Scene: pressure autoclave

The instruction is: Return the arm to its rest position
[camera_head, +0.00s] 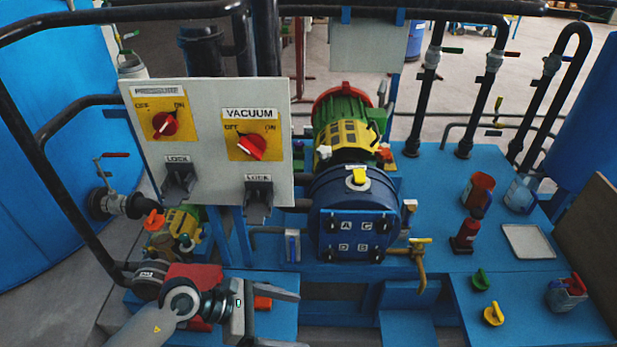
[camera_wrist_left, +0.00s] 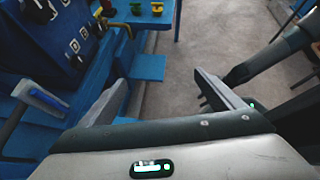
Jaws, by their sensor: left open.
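My left arm comes in at the bottom left of the head view. Its gripper (camera_head: 298,320) points right, in front of the blue bench and below the control panel. Its two fingers are apart with nothing visible between them. In the left wrist view the same gripper (camera_wrist_left: 162,85) is open and empty, with floor and part of the blue bench beyond it. The blue autoclave vessel (camera_head: 346,222), with lettered bolts on its front, stands to the right of and beyond the gripper, apart from it. My right gripper does not show in the head view.
The control panel (camera_head: 212,142) with two red knobs stands above my left arm. A brass valve (camera_head: 420,262) sticks out at the vessel's lower right.

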